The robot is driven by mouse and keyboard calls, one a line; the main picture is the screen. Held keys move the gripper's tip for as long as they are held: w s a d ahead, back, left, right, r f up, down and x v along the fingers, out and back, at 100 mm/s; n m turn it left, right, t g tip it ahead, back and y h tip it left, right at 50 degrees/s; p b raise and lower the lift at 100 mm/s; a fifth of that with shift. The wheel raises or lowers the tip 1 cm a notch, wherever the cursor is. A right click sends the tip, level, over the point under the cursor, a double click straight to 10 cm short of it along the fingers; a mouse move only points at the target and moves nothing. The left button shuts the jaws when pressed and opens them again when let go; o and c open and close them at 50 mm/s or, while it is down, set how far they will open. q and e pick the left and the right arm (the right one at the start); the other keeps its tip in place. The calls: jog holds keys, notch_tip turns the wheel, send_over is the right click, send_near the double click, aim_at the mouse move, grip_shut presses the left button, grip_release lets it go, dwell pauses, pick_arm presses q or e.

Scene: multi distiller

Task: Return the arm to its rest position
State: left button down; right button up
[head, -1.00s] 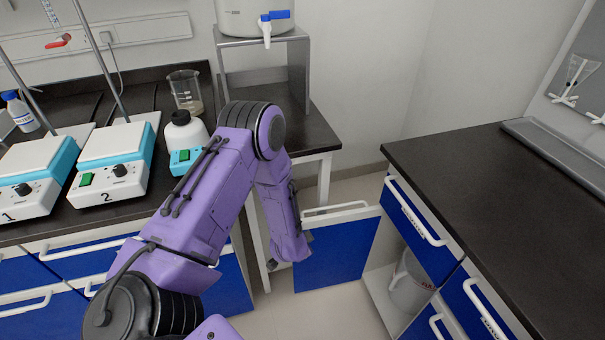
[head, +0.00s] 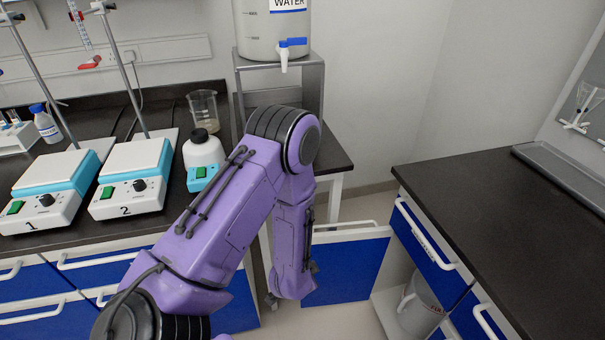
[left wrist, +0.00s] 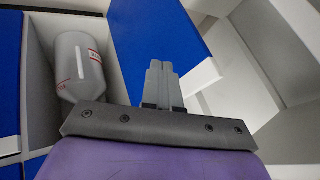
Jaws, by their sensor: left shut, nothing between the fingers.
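My purple left arm (head: 232,205) comes in from the lower left of the head view, bends at a dark ringed joint, and its forearm (head: 293,245) hangs down in front of the open blue cabinet door. My left gripper (left wrist: 162,66) shows in the left wrist view with its two grey fingers together and nothing between them. In the head view its fingers are not clearly visible. My right gripper is in neither view.
The open cabinet door (head: 352,268) stands close beside my forearm. A pale container (head: 418,305) is inside the right-hand cabinet; it shows in the left wrist view (left wrist: 80,66). The left bench holds two stirrers (head: 130,190), a bottle (head: 203,155) and a beaker (head: 203,108).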

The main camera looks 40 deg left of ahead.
pick_arm(q)
jog(key=v, duration=0.3)
jog(key=shift+s+a+r, duration=0.1)
jog(key=shift+s+r, duration=0.15)
jog(key=shift+r, duration=0.05)
jog(key=s+f+n+g, duration=0.1)
jog(key=s+f+n, duration=0.1)
jog(key=s, duration=0.3)
jog(key=s+d+f+n+g, duration=0.1)
jog(key=s+f+n, duration=0.2)
jog(key=s+n, duration=0.2)
jog(key=s+d+f+n+g, duration=0.1)
jog(key=s+f+n, duration=0.1)
jog(key=s+n, duration=0.2)
jog(key=s, duration=0.3)
jog(key=shift+d+f+g, duration=0.2)
jog(key=shift+f+g, duration=0.1)
jog(key=shift+s, duration=0.1)
